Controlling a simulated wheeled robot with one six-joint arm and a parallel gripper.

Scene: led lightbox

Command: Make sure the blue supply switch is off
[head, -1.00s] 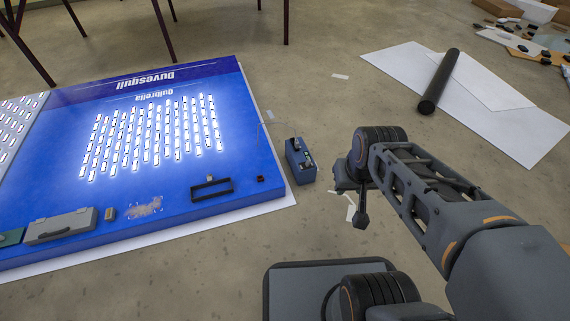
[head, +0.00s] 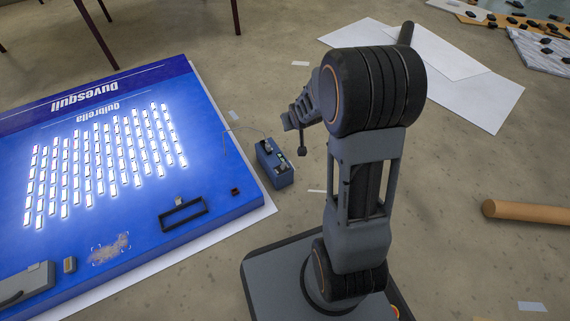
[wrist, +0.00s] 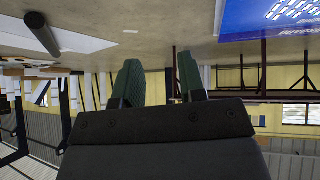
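The blue supply box (head: 274,164) stands on the floor just right of the big blue lightbox panel (head: 205,115). Grey fittings and a small green spot show on its top. The switch position is too small to tell. A thin wire runs from the box toward the panel, whose rows of small lamps are lit white. My gripper (head: 291,121) is in the air and appears above and right of the box in the head view, not visibly touching it. In the wrist view my gripper (wrist: 160,80) has its two green-grey fingers apart with nothing between them.
A brown cardboard tube (head: 530,211) lies on the floor at the far right. A black frame (head: 184,214) sits on the panel. Concrete floor around the box is mostly clear.

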